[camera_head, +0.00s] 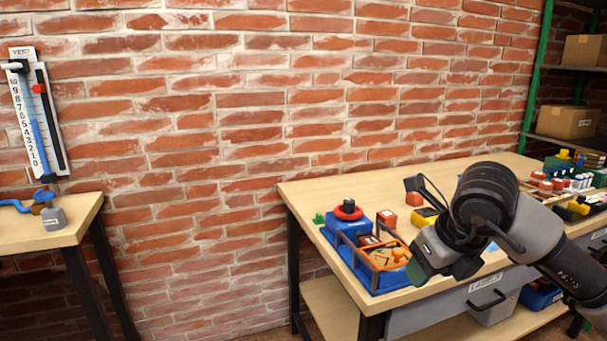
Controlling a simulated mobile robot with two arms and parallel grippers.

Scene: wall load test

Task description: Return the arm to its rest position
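My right arm (545,240) comes in from the right edge and reaches over the workbench. Its dark wrist and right gripper (434,254) hang above the front of the bench, just right of the blue tray. I see nothing clearly held. My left arm and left gripper are not in view.
The right workbench (310,190) carries a blue tray (375,280) with an orange frame, a red ring and small blocks. A drawer (450,300) sits below. Green-posted shelves hold cardboard boxes (568,122). A wall gauge (38,110) hangs above the left table (85,212). Floor room lies between the tables.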

